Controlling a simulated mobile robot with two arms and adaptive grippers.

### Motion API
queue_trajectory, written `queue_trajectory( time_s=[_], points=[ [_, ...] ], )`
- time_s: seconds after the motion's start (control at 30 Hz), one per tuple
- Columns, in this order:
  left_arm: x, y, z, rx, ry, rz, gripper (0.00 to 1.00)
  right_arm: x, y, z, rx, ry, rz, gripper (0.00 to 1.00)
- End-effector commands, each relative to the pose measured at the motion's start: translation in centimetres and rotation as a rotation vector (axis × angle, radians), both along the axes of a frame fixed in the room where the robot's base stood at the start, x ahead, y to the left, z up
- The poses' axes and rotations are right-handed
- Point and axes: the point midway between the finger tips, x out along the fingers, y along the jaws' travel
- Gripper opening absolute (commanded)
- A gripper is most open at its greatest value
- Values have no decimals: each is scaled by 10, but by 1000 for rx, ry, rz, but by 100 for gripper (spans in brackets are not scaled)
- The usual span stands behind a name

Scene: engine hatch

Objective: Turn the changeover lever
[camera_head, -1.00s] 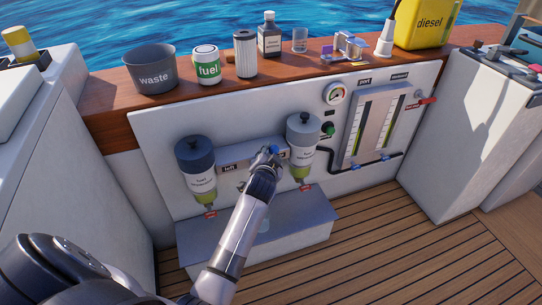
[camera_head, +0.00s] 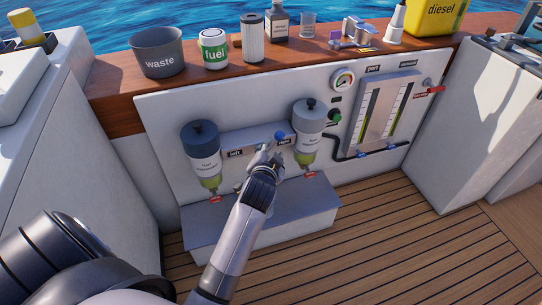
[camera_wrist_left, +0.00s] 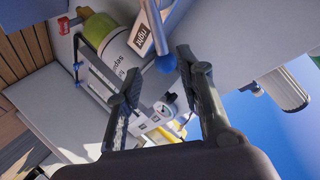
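The changeover lever has a round blue knob (camera_head: 280,135) and sits on the grey block between the two fuel filters, close to the right filter (camera_head: 307,128). In the wrist view the blue knob (camera_wrist_left: 166,63) sits at the end of a grey rod, beyond my fingertips and nearer the right one. My left gripper (camera_head: 268,154) is just below and left of the knob in the head view. Its two fingers (camera_wrist_left: 157,72) are spread in the wrist view with nothing held between them. My right gripper is not in view.
The left filter (camera_head: 202,155) hangs beside the "left" label. A grey step (camera_head: 300,213) juts out below the filters. Gauge tubes (camera_head: 385,110) and a black hose are to the right. Bottles and cans stand on the wooden ledge (camera_head: 115,95) above.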

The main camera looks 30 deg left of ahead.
Motion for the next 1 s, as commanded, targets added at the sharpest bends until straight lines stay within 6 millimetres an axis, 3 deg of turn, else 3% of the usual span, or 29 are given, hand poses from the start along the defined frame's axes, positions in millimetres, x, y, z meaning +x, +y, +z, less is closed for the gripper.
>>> queue_trajectory(
  time_s=[0.23,0.87,1.0],
  points=[
    [-25,-11,10,0,0,0,35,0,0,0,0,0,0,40],
    [-30,-12,9,-7,8,0,35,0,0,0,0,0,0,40],
    [-64,-21,-14,-96,102,0,35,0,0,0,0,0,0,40]
  ],
)
